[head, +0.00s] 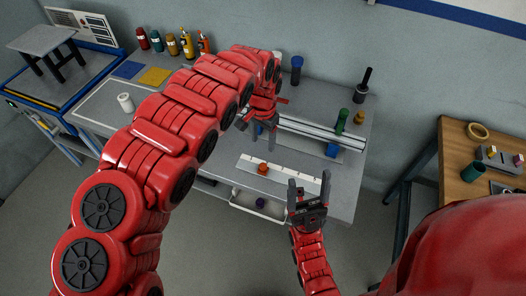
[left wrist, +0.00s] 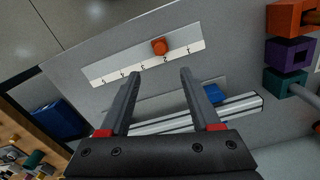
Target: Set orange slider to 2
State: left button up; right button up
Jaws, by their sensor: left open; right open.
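The orange slider (head: 263,168) is a small knob on a white scale strip (head: 300,178) on the grey bench. In the left wrist view the orange slider (left wrist: 160,46) stands at the strip's edge, roughly in line with the number 2 on the scale (left wrist: 110,72); its exact reading is hard to tell. My left gripper (head: 262,136) is open and empty, above the bench behind the strip. Its fingers (left wrist: 158,85) point toward the strip, apart from the slider. My right gripper (head: 309,184) is open and empty at the bench's front edge, right of the slider.
A metal rail with a blue block (head: 332,150) lies behind the strip. A purple knob (head: 260,202) is at the front below. Bottles (head: 187,45) and dark-topped tools (head: 362,88) stand at the back. A wooden table (head: 462,187) is at the right.

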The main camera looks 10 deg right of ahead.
pick_arm(q)
notch_tip(320, 180, up, 4)
jog(key=shift+f+p, duration=0.1)
jog(key=shift+p, duration=0.5)
